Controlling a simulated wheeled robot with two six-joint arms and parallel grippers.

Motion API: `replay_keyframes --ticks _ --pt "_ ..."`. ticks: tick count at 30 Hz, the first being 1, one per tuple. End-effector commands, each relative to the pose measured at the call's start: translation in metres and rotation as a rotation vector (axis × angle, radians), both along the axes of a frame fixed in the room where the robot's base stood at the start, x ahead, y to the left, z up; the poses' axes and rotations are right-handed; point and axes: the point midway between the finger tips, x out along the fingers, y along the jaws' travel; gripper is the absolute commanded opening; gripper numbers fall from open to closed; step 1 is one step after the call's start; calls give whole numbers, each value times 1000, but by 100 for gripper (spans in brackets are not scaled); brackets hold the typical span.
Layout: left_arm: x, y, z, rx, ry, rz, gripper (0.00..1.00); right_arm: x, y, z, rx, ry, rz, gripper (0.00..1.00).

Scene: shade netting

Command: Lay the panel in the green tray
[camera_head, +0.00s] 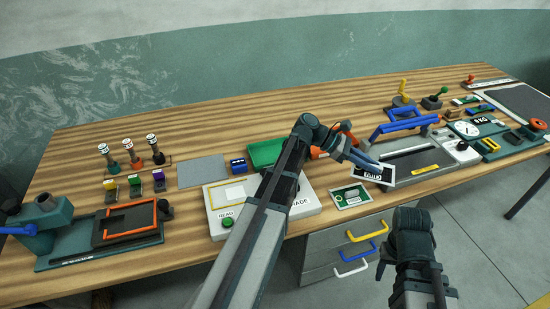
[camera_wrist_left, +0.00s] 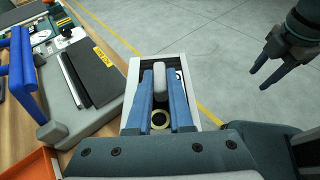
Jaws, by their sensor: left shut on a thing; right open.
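My left gripper (camera_head: 364,162) is shut on a white-edged panel (camera_head: 374,177) with a dark, lettered face, held by the front part of the bench. In the left wrist view the panel (camera_wrist_left: 186,68) shows as a pale frame around the blue fingers (camera_wrist_left: 160,112). The green tray (camera_head: 266,152) stands at the back middle of the bench, left of the gripper; my left arm crosses in front of its right part. My right gripper (camera_head: 410,275) is open and empty, in front of the bench. It also shows at the right of the left wrist view (camera_wrist_left: 262,78).
An orange tray (camera_head: 320,153) is partly behind my left wrist. A white box with a green button (camera_head: 228,222) lies under my left arm. A green-marked card (camera_head: 350,197) lies by the front edge. A blue-barred press (camera_head: 408,126) and grey slab (camera_head: 420,166) stand right of the panel.

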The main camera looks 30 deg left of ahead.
Motion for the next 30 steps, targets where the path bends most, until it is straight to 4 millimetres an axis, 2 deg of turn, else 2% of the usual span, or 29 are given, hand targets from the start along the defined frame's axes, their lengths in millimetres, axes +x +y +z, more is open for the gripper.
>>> replay_keyframes --ticks 1,6,9,12,15,18,21,24,30 --pt "15 33 -7 0 0 66 0 0 0 -7 0 0 0 50" --pt "44 133 -17 1 0 273 0 0 0 -17 0 0 0 50" --pt "53 191 -22 0 1 385 0 0 0 -22 0 0 0 50" --pt "56 241 -26 0 -1 481 0 0 0 -26 0 0 0 50" --pt "56 280 -29 -1 -2 555 0 0 0 -29 0 0 0 50" --pt "54 308 -30 -2 -2 607 0 0 0 -31 0 0 0 50" --pt "52 324 -31 -2 -2 638 0 0 0 -32 0 0 0 50" --pt "51 331 -31 -3 -2 651 0 0 0 -32 0 0 0 50" --pt "51 332 -35 -3 -2 653 0 0 0 -36 0 0 0 50"
